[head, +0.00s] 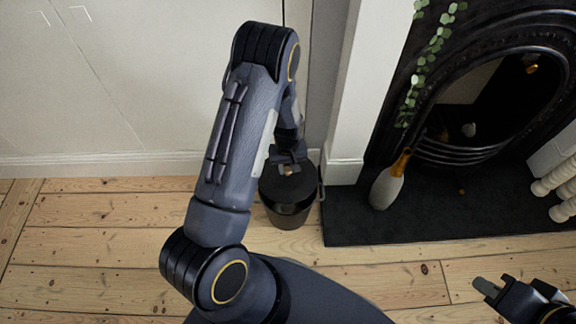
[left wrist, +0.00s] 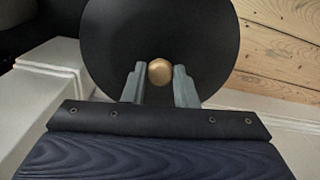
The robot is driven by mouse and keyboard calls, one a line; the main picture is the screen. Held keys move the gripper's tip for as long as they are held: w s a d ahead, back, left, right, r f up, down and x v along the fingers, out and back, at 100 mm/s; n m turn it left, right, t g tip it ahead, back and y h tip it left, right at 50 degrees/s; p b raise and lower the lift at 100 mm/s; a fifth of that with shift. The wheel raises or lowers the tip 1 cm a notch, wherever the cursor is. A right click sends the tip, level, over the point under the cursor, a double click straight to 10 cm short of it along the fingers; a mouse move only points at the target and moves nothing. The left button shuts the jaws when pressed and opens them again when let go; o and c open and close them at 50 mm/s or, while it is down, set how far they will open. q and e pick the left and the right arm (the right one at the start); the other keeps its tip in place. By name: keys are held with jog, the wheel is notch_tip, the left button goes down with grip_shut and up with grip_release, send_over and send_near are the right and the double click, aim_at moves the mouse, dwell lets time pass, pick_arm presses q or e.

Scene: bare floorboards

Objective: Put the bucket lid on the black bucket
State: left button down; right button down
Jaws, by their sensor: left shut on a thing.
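The black bucket (head: 289,214) stands on the floorboards near the wall, beside the dark hearth. The black round bucket lid (left wrist: 160,35) has a small wooden knob (left wrist: 160,71). In the head view the lid (head: 287,184) is at the bucket's top; I cannot tell whether it is fully seated. My left gripper (head: 288,168) is above the bucket and shut on the lid's knob; its fingers (left wrist: 160,84) sit on either side of the knob in the left wrist view. My right gripper (head: 490,284) is at the lower right, partly cut off, and its jaw state is unclear.
A black fireplace (head: 480,110) with a dark hearth slab (head: 420,215) is to the right of the bucket. A white wall with skirting (head: 120,165) runs behind. Floorboards (head: 100,240) at left are clear.

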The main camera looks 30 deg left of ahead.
aim_at(288, 176)
pick_arm(q)
jog(key=shift+f+b, duration=2.2)
jog(key=shift+f, duration=0.75)
jog(key=shift+f+b, duration=0.75)
jog(key=shift+f, duration=0.2)
jog(key=c, duration=1.1)
grip_release()
jog(key=shift+r+p, duration=2.75)
jog(key=shift+r, duration=0.85)
jog(key=shift+f, duration=0.1)
